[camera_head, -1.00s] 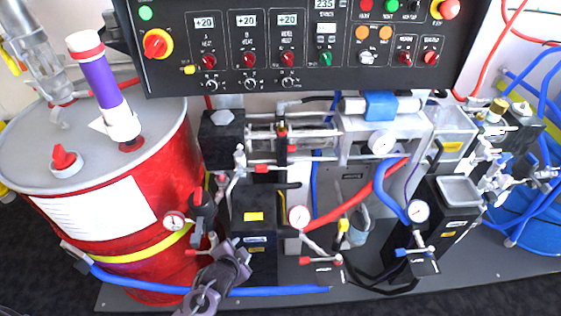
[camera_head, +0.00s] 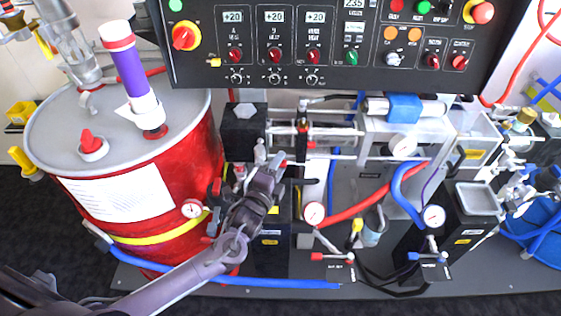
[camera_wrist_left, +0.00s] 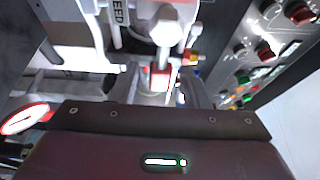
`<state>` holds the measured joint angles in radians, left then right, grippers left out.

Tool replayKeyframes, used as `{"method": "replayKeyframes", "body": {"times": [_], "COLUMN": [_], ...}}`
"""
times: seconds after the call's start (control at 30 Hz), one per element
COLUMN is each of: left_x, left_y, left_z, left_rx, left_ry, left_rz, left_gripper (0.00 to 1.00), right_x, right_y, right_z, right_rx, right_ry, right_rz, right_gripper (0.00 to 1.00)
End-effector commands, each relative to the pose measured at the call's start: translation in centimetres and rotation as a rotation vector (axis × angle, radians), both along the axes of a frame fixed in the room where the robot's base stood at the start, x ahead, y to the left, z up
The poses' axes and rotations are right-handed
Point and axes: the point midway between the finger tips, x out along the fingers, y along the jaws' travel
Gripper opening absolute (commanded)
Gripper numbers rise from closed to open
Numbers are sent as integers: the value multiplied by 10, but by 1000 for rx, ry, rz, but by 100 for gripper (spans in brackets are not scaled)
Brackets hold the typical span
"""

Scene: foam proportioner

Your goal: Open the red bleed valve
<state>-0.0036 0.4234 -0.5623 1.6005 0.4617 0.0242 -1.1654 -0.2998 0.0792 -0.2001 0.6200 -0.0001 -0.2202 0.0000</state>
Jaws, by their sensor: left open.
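A small red valve handle (camera_head: 283,163) shows in the head view beside the pump block, right at the tip of my left gripper. In the left wrist view a red part (camera_wrist_left: 158,79) on a pale fitting sits in the middle, between the finger area, close to a label of which "EED" is readable. My left gripper (camera_head: 272,172) reaches up from lower left, with its jaws open around or just before the red part; contact cannot be told. The gripper hides part of the fittings behind it. My right gripper is not in view.
A red drum (camera_head: 205,155) with a grey lid stands at left, close to my left arm. The black control panel (camera_head: 330,75) overhangs behind. Gauges, hoses and a red-handled valve (camera_head: 318,257) crowd the area at right.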

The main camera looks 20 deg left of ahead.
Motion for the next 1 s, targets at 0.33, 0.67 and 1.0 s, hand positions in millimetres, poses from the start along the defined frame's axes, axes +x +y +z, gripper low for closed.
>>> {"method": "replayKeyframes", "body": {"times": [0.33, 0.67, 1.0], "left_x": [14, 13, 13], "left_y": [-2, -2, -2], "left_z": [0, -1, -1], "left_rx": [-2, -2, -3], "left_ry": [2, 2, 2], "left_rz": [-1, -1, -1], "left_gripper": [42, 10, 0], "right_x": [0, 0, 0], "right_y": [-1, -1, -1], "right_z": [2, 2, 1], "right_rx": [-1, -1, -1], "right_ry": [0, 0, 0], "right_rz": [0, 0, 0], "right_gripper": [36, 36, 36]}}
